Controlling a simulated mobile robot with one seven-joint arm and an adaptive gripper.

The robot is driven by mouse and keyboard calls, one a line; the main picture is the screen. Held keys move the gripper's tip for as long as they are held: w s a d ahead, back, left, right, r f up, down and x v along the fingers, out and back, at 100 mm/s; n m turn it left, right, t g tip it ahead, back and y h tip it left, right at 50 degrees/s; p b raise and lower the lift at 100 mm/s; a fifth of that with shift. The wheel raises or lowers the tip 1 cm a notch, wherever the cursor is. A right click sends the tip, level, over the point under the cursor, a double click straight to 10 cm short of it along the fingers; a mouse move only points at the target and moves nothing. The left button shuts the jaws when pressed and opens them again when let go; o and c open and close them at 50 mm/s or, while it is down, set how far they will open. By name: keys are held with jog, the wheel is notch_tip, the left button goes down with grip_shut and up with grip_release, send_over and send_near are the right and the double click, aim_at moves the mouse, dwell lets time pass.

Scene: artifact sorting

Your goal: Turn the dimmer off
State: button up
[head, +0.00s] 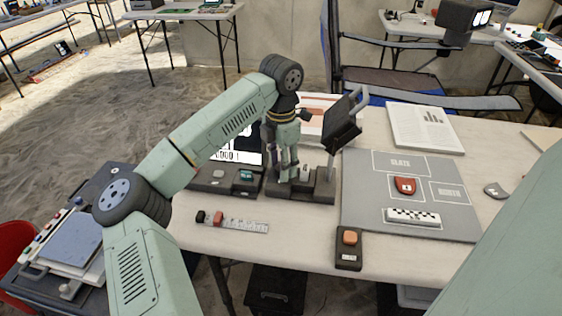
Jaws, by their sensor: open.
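My gripper (284,168) points down over a dark base unit (318,190) on the table, its fingers just above or at small fittings on the unit's top. I cannot tell whether they touch. A stand with a tilted black head and a handle (343,128) rises from the right side of this unit. No part is clearly marked as the dimmer; the control under my gripper is mostly hidden by the fingers. A dark control box (225,181) with pale and teal parts sits just left of the unit. A small dark box with an orange button (349,240) lies near the front edge.
A grey sorting mat (360,210) with a red tag (405,186) and a checkered scale bar (413,216) fills the right. A ruler strip (240,224) lies front left. The front middle of the table is clear.

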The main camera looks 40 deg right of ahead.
jog(key=shift+c, duration=0.3)
grip_shut()
dwell(0.3)
